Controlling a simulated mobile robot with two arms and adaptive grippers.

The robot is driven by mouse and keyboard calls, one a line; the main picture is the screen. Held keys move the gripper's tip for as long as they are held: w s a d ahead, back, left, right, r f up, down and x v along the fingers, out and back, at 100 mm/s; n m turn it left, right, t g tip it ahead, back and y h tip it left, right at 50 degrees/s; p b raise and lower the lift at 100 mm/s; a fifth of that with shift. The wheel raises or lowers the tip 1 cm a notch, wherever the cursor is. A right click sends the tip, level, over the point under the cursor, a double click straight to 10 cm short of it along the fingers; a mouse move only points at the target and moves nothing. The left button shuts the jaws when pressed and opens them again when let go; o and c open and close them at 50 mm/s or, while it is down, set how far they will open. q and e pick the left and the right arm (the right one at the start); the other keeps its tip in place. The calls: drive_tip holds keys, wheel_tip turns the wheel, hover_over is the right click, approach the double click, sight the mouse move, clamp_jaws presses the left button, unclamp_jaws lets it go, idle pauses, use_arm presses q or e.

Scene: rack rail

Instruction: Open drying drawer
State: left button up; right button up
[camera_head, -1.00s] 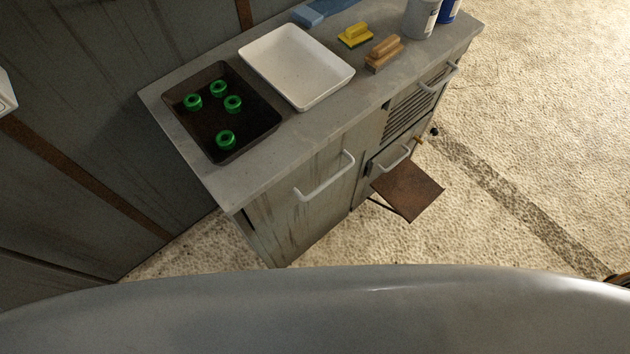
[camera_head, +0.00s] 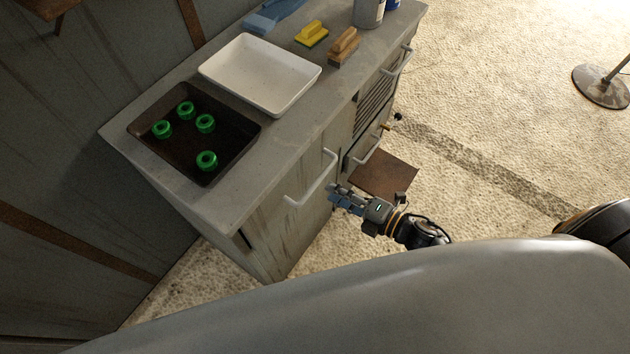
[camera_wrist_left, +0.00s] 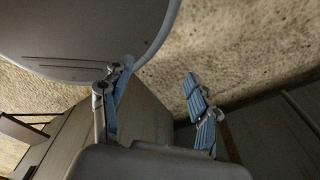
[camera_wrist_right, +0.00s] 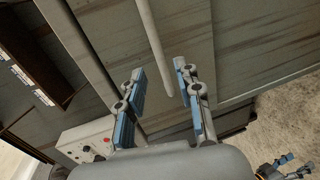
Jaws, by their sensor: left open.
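A grey cabinet (camera_head: 225,205) has a large front with a white bar handle (camera_head: 312,180). Farther right are a slatted front with its own handle (camera_head: 403,60) and a small compartment with a handle (camera_head: 367,147). I cannot tell for sure which is the drying drawer. The large front looks closed. My right gripper (camera_head: 337,195) is in front of the cabinet, just right of the large front's handle. In the right wrist view it is open (camera_wrist_right: 160,92), with a pale bar handle (camera_wrist_right: 152,45) ahead between its fingers, not gripped. My left gripper (camera_wrist_left: 155,105) is open and empty, outside the head view.
A brown flap (camera_head: 385,172) sticks out low from the cabinet. A stand base (camera_head: 600,87) is on the right floor.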

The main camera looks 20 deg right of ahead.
sight(315, 183)
drive_tip(key=x, duration=0.7)
drive_tip(key=shift+p, duration=0.3)
drive_tip(key=shift+s, duration=0.1)
clamp_jaws()
